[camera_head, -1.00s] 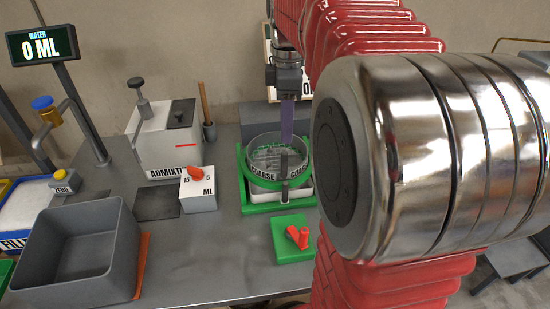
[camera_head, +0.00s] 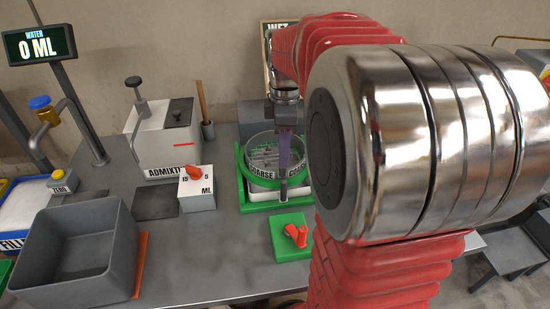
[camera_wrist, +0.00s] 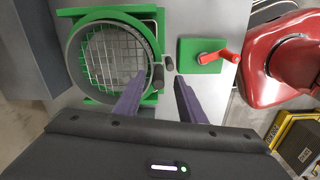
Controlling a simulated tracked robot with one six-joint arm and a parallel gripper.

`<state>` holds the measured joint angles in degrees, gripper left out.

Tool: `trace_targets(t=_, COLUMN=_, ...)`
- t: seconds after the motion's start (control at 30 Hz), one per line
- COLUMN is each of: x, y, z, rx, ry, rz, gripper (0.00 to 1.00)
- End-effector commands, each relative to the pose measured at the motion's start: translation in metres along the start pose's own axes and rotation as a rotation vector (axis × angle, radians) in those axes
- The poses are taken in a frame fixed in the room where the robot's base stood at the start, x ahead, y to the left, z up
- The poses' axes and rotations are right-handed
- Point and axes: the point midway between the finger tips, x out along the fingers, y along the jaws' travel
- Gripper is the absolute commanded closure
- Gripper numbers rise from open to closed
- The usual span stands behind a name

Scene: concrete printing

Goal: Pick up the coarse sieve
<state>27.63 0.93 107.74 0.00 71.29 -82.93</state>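The coarse sieve (camera_head: 262,172) is a round grey ring with wire mesh, labelled COARSE. It sits in a green frame (camera_head: 243,194) on the bench, and it also shows in the wrist view (camera_wrist: 113,57). A short dark handle (camera_wrist: 158,78) sticks out of the ring's side. My gripper (camera_head: 283,180) reaches down at the sieve's front side. In the wrist view its two purple fingers (camera_wrist: 159,80) are apart, with the handle between their tips.
A green block with a red lever (camera_head: 293,238) stands just in front of the frame. To the left are the admixture box (camera_head: 160,145), a dial box (camera_head: 198,190) and a grey bin (camera_head: 75,255). A dark panel stands behind the sieve.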

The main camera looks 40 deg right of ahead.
Motion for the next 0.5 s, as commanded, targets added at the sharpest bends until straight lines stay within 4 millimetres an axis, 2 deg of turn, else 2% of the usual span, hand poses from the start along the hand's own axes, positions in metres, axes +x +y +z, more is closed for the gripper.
trace_targets(t=0.17, x=0.014, y=0.001, z=-0.001, rx=0.000, ry=0.000, rz=-0.003, gripper=0.64)
trace_targets(t=0.4, x=0.045, y=0.003, z=-0.002, rx=0.001, ry=-0.001, rz=-0.004, gripper=0.64)
trace_targets(t=0.5, x=0.051, y=0.003, z=-0.002, rx=0.001, ry=0.000, rz=-0.001, gripper=0.64)
